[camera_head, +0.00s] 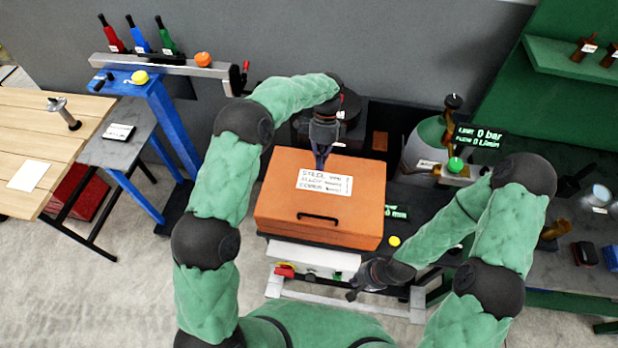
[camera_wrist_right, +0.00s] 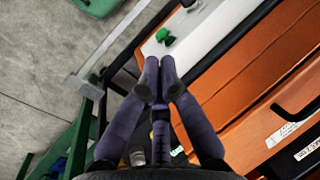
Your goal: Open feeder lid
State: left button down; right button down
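The orange feeder lid (camera_head: 285,185) lies flat and looks closed on its box, with a white text label (camera_head: 325,180) on top and a black bar handle (camera_head: 318,216) near its front edge. In the right wrist view, the lid (camera_wrist_right: 250,130) and handle (camera_wrist_right: 290,113) show at the right. My left gripper (camera_head: 320,162) points down over the lid's back part, by the label; contact and finger opening cannot be judged. My right gripper (camera_head: 352,294) is low in front of the box, apart from the handle. Its fingertips (camera_wrist_right: 158,68) are together with nothing between them.
A white panel (camera_head: 320,258) with a red switch (camera_head: 285,271) is below the box front. A gas cylinder (camera_head: 425,145) with a gauge stands right of the box. A blue stand (camera_head: 150,110) is at left, a wooden table (camera_head: 35,130) beyond it.

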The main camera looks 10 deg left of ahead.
jog(key=s+a+r+n+g+h, duration=0.1)
jog(key=a+r+n+h, duration=0.3)
jog(key=n, duration=0.6)
jog(key=a+r+n+g+y, duration=0.1)
jog(key=a+r+n, duration=0.1)
jog(key=a+n, duration=0.6)
jog(key=w+a+r+n+t+h, duration=0.1)
jog(key=w+a+r+n+t, duration=0.5)
jog(key=n, duration=0.4)
jog(key=w+a+r+n+t, duration=0.45)
jog(key=r+n, duration=0.25)
jog(key=n, duration=0.3)
jog(key=s+f+x, duration=0.1)
jog(key=x, duration=0.8)
pick_arm(q)
jog(key=shift+s+r, duration=0.1)
jog(key=shift+s, duration=0.2)
pick_arm(e)
jog(key=shift+g, duration=0.35)
jog(key=shift+w+a+r, duration=0.1)
jog(key=shift+w+r, duration=0.6)
jog(key=shift+r, duration=0.25)
jog(key=shift+w+r, duration=0.7)
jog(key=shift+r, duration=0.25)
